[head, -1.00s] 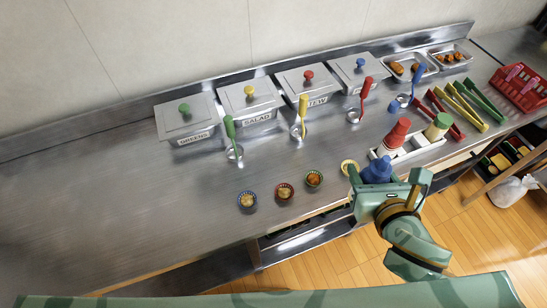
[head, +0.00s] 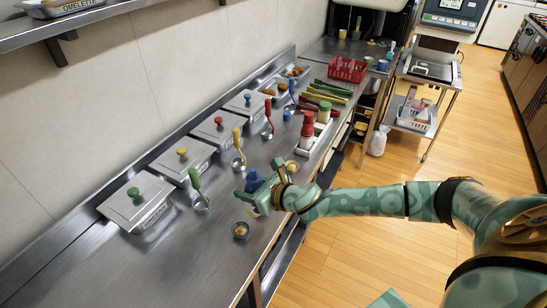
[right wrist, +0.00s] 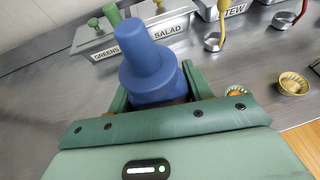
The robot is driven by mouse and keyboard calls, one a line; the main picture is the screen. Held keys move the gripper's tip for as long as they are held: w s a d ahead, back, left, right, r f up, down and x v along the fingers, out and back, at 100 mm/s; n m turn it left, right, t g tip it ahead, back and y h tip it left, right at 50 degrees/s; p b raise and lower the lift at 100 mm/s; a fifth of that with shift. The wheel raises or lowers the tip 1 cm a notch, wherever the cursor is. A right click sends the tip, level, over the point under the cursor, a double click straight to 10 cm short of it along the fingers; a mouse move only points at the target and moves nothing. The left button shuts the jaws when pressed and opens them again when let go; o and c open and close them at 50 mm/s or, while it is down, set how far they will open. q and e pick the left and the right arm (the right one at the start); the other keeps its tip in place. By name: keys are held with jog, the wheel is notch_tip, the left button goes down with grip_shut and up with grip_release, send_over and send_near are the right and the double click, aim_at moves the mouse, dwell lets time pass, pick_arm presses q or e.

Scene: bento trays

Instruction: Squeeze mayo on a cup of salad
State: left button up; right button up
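My right gripper (head: 258,187) is shut on a blue squeeze bottle (head: 253,179) and holds it upright over the counter near the small cups. In the right wrist view the bottle's blue nozzle (right wrist: 146,62) points up between the fingers. Another cup is mostly hidden by the gripper. A yellow cup (head: 292,166) stands beyond it and also shows in the right wrist view (right wrist: 293,84). An orange-filled cup (right wrist: 236,91) is partly hidden behind the gripper. My left gripper is not in view.
Lidded pans line the wall, including the yellow-knobbed SALAD pan (head: 184,164) and green-knobbed GREENS pan (head: 136,208). Ladles stand before them. Tongs and a red basket (head: 348,68) lie farther back. The near-left counter is clear.

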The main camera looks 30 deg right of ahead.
jog(key=w+d+n+t+h+b, duration=0.1)
jog(key=w+d+n+t+b, duration=0.15)
jog(key=w+d+n, duration=0.35)
jog(key=w+d+n+t+h+b, duration=0.25)
jog(key=d+n+b, duration=0.2)
jog(key=d, duration=0.35)
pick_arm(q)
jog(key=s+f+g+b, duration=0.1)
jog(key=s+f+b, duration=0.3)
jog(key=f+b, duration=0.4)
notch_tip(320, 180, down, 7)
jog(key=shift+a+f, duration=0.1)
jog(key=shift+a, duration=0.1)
pick_arm(e)
jog(key=s+a+f+n+t+y, duration=0.3)
jog(key=a+n+y, duration=0.3)
jog(key=n, duration=1.1)
jog(key=shift+s+a, duration=0.2)
jog(key=shift+a, duration=0.15)
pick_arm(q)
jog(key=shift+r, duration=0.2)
pick_arm(e)
jog(key=shift+s, duration=0.1)
